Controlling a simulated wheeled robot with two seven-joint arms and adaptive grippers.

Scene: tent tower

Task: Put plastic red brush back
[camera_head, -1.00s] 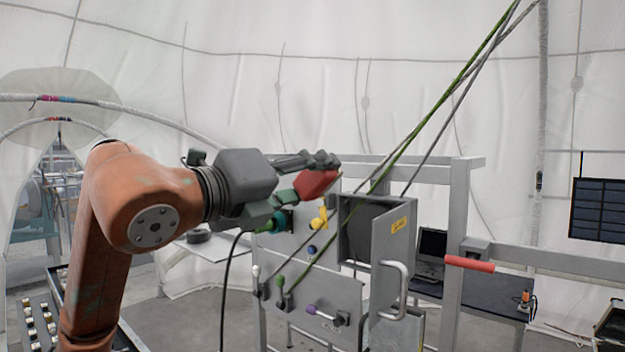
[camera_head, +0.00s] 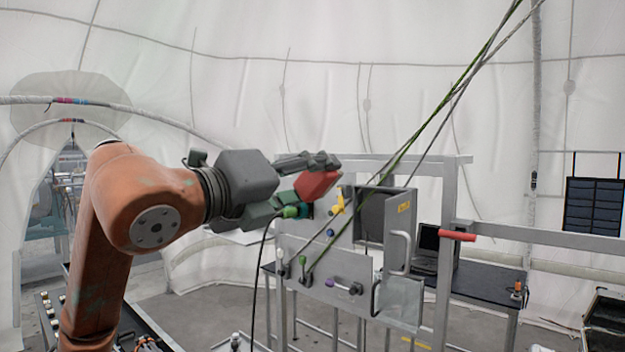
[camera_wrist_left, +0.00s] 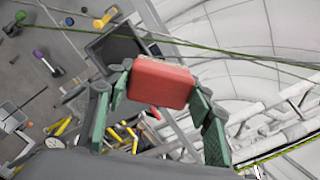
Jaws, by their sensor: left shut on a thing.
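My left gripper (camera_head: 290,184) is shut on a red block-like thing (camera_head: 318,185), likely the plastic red brush, and holds it in the air in front of the grey panel. In the left wrist view the red thing (camera_wrist_left: 160,83) sits between the green finger pads of my left gripper (camera_wrist_left: 155,100). My right gripper is in neither view.
A grey panel (camera_head: 310,258) with coloured knobs and an open box with a handled door (camera_head: 398,236) stands behind the gripper. Green and grey ropes (camera_head: 440,105) slant across. A dark table (camera_head: 478,288) holds a laptop (camera_head: 426,243). A tray of small items (camera_head: 50,318) is at lower left.

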